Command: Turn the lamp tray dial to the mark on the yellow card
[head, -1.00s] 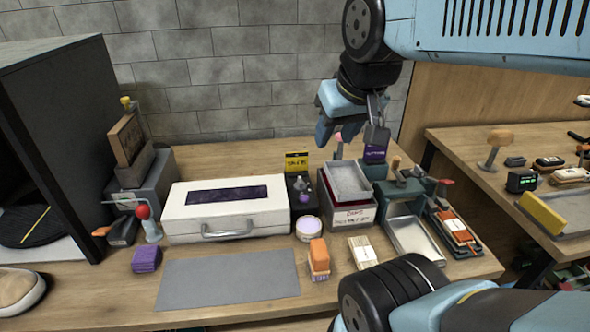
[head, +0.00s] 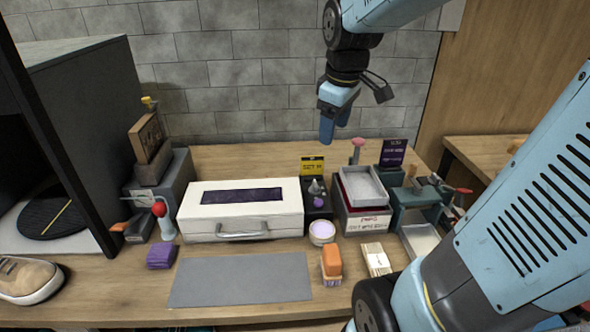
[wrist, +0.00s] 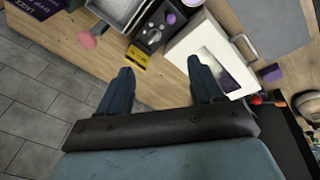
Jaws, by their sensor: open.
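The white lamp tray (head: 240,225) has a dark purple window and a front handle, and stands mid-bench. A small dark box (head: 318,212) with a purple knob (head: 318,202) and a grey knob stands against its right side. Which knob is the dial is unclear. The yellow card (head: 312,166) stands upright behind the dark box; its writing is too small to read. The card (wrist: 137,60) and purple knob (wrist: 170,18) also show in the wrist view. My gripper (head: 336,122) is open and empty, above and behind the card; its fingers (wrist: 161,82) are spread in the wrist view.
A grey-red tray box (head: 365,190) and pink-topped post (head: 357,148) stand to the right, with a purple card (head: 392,153) behind. The grey mat (head: 240,280) is clear. A brick wall rises behind.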

